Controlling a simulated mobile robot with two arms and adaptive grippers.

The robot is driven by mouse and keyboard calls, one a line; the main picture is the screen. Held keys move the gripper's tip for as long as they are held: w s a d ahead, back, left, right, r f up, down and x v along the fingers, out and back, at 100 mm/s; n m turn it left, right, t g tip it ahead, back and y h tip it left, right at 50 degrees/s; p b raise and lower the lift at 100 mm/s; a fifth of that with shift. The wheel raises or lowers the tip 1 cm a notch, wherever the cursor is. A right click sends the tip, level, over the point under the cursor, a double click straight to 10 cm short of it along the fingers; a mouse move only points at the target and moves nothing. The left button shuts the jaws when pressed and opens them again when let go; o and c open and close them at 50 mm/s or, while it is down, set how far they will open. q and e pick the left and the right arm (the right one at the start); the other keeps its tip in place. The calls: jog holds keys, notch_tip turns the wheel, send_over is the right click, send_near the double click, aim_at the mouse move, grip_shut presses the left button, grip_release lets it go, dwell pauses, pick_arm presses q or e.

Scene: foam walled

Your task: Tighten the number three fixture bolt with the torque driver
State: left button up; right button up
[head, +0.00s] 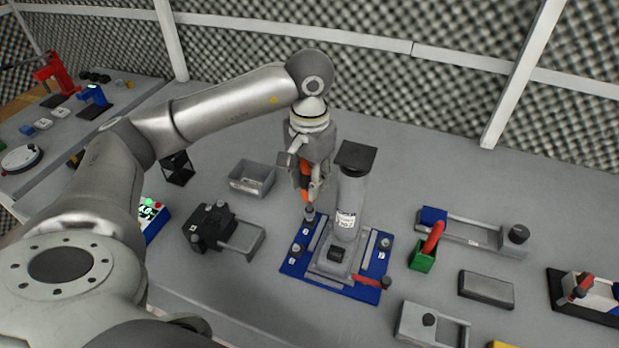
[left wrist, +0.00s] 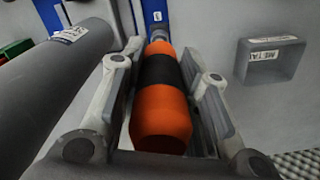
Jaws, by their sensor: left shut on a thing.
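My left gripper (head: 306,190) is shut on the torque driver (head: 305,180), which has an orange handle. The left wrist view shows the driver (left wrist: 160,95) with its black middle band between both fingers. It points down at the back left corner of the blue fixture plate (head: 292,268). A bolt (head: 310,214) stands there under the driver; whether the tip is seated on it I cannot tell. A small label (left wrist: 157,16) lies beside the tip, too small to read surely. Other bolts show at the left (head: 296,248) and right (head: 385,243). My right gripper is not in view.
A tall grey cylinder (head: 350,205) with a dark square top stands on the fixture, close right of my gripper. A grey bin (head: 252,180) is behind left. A dark clamp device (head: 212,228) stands left.

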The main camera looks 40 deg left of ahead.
aim_at(309, 165)
pick_arm(q)
jog(key=shift+f+b, duration=0.5)
jog(key=shift+b, duration=0.15)
dwell(0.5)
jog(key=shift+f, duration=0.2)
dwell(0.3)
jog(key=shift+f+b, duration=0.1)
jog(key=shift+b, duration=0.75)
dwell(0.6)
dwell(0.5)
jog(key=shift+r+p, duration=1.4)
jog(key=shift+r, duration=1.15)
